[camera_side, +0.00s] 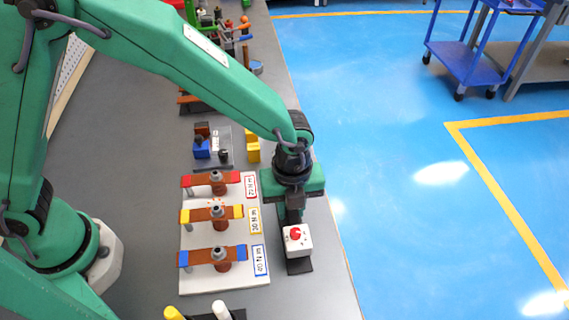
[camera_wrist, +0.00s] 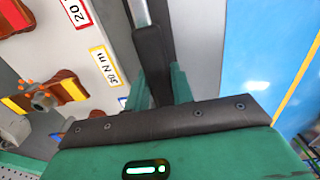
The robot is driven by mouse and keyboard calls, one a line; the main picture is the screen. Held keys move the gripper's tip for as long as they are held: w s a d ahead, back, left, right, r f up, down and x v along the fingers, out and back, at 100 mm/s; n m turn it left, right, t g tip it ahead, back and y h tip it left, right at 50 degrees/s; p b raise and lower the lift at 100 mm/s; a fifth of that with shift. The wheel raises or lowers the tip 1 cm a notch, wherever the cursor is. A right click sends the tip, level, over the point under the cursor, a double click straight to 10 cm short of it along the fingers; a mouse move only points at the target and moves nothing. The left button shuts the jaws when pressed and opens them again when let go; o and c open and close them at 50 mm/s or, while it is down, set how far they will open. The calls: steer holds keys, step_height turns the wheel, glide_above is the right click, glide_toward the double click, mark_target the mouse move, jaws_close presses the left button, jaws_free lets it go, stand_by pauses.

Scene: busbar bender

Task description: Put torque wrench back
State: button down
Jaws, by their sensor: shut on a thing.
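The torque wrench shows in the wrist view as a black handle (camera_wrist: 153,60) with a silver shaft running out of the top edge. My gripper (camera_wrist: 157,88) is shut on this black handle, with green fingers on either side of it. In the side view my gripper (camera_side: 293,210) points down at the right of the white board, near the bench's right edge. There the wrench is mostly hidden by my gripper, and I cannot tell whether it touches the bench.
A white box with a red button (camera_side: 297,238) stands just in front of my gripper. The white board (camera_side: 226,285) left of it carries copper bars with red, yellow and blue ends and torque labels. Yellow (camera_side: 174,314) and white handles (camera_side: 222,311) stick up at the bottom edge. Small parts lie behind the board.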

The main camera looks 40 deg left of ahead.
steer(key=shift+f, duration=0.3)
steer(key=c, duration=1.2)
jaws_free()
steer(key=shift+r, duration=0.15)
step_height(320, 180, up, 13)
steer(key=shift+a, duration=0.1)
